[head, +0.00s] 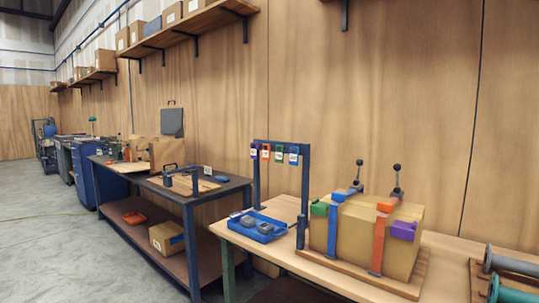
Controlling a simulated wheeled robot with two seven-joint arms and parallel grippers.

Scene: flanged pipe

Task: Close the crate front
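A brown wooden crate (345,232) stands on a flat wooden board (400,288) on the light wooden table at right. A blue strap piece (333,232) and an orange one (379,245) run down its near face. Black-knobbed levers (359,172) stand on top. A green block (319,208) is at its left upper corner and a purple block (403,230) at its right side. I cannot tell from here whether its front is open or shut. Neither of my grippers is in view.
A blue tray (256,226) with grey parts sits left of the crate. A dark rack (282,143) with several coloured tags rises behind it. Grey and green flanged spools (512,264) lie at the right edge. A dark workbench (175,184) stands further left; the grey floor (60,240) is open.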

